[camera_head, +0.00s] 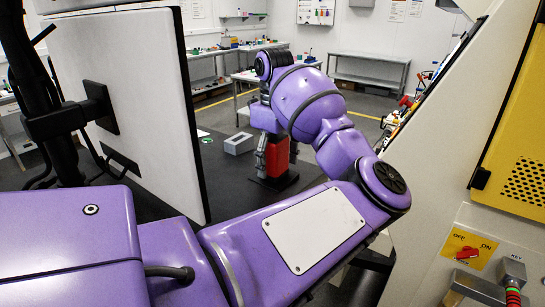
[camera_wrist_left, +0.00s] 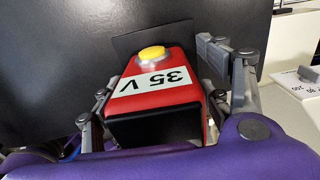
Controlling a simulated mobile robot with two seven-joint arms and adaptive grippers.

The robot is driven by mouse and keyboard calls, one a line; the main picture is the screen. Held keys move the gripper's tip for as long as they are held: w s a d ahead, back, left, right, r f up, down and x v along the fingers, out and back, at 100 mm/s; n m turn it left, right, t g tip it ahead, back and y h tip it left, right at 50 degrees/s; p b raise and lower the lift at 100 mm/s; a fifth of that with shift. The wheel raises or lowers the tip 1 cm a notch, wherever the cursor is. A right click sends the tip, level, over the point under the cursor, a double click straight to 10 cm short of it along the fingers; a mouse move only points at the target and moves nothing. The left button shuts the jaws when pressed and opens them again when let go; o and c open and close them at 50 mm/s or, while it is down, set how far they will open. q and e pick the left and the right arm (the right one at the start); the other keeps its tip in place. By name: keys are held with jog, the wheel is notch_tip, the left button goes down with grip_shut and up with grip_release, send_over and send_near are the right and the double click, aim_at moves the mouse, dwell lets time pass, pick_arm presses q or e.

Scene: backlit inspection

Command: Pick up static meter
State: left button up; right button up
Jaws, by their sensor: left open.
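The static meter is a red and black box (camera_wrist_left: 156,98) with a yellow button on top and an upside-down "35 V" label in the left wrist view. In the head view the red box (camera_head: 277,155) stands on a dark surface below the wrist of my left arm. My left gripper (camera_head: 276,166) points down with its fingers on either side of the box. In the left wrist view the open fingers (camera_wrist_left: 162,80) flank the meter. I cannot tell whether they touch it. The lower part of the meter is partly hidden by the gripper. My right gripper is not in view.
A large white panel (camera_head: 125,100) stands at the left. A pale machine with a yellow panel (camera_head: 520,150) and an on/off switch (camera_head: 467,252) is close at the right. Workbenches (camera_head: 370,72) line the back.

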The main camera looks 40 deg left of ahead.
pick_arm(q)
jog(key=shift+f, duration=0.45)
jog(key=c, duration=1.4)
jog(key=shift+r, duration=0.5)
notch_tip(320, 180, up, 2)
jog(key=shift+r, duration=0.15)
jog(key=s+d+r, duration=0.2)
jog(key=s+r, duration=0.1)
jog(key=s, duration=0.1)
jog(key=s+d+r, duration=0.6)
jog(key=s, duration=0.1)
jog(key=shift+s+r, duration=0.3)
jog(key=shift+r, duration=0.05)
